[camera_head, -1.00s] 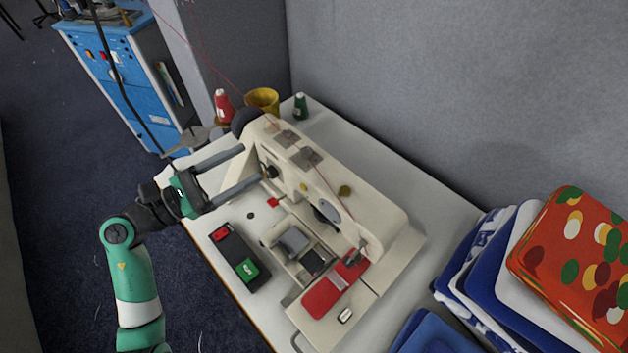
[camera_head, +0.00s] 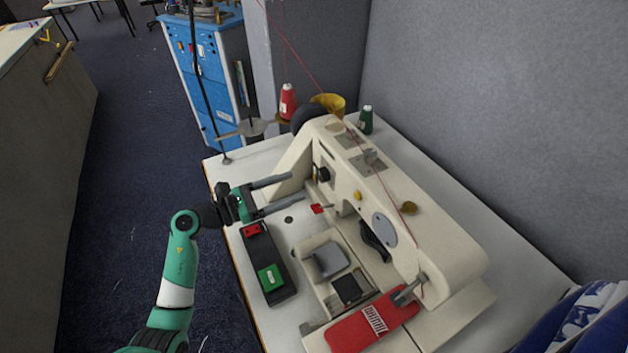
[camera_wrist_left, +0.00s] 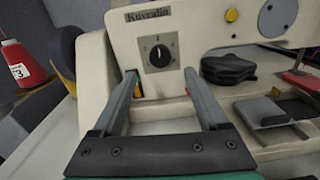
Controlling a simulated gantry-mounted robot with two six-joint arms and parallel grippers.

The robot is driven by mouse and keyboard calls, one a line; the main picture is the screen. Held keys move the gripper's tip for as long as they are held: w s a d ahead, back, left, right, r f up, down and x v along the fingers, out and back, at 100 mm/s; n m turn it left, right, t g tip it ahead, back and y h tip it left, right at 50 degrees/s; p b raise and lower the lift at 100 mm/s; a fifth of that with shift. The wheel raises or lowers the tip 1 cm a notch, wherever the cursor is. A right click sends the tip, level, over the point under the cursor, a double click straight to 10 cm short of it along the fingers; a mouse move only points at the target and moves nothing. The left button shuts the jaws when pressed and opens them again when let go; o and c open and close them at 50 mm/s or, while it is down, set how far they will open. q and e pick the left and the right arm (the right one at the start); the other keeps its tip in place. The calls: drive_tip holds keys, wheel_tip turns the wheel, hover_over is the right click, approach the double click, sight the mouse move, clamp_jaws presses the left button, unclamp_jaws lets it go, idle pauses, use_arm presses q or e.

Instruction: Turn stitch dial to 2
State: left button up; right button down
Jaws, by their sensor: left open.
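The cream sewing machine (camera_head: 362,190) stands on the white table. Its stitch dial (camera_wrist_left: 159,56) is a black round knob on a grey plate with small marks around it, on the upright column under the "Kuvralin" label. I cannot read the knob's setting surely. The dial (camera_head: 323,173) also shows in the head view. My left gripper (camera_head: 297,188) is open and empty, its two grey fingers pointing at the column. In the left wrist view, its fingers (camera_wrist_left: 160,74) lie either side of and below the dial, apart from it. My right gripper is not in view.
A black switch box (camera_head: 283,287) with red and green buttons lies under my left arm. Folded blue cloth (camera_head: 590,325) is at the lower right.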

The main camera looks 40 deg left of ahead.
sight(319, 176)
use_arm(q)
drive_tip(key=b+x, duration=0.1)
drive_tip(key=x, duration=0.6)
drive_tip(key=shift+w, duration=0.15)
clamp_jaws()
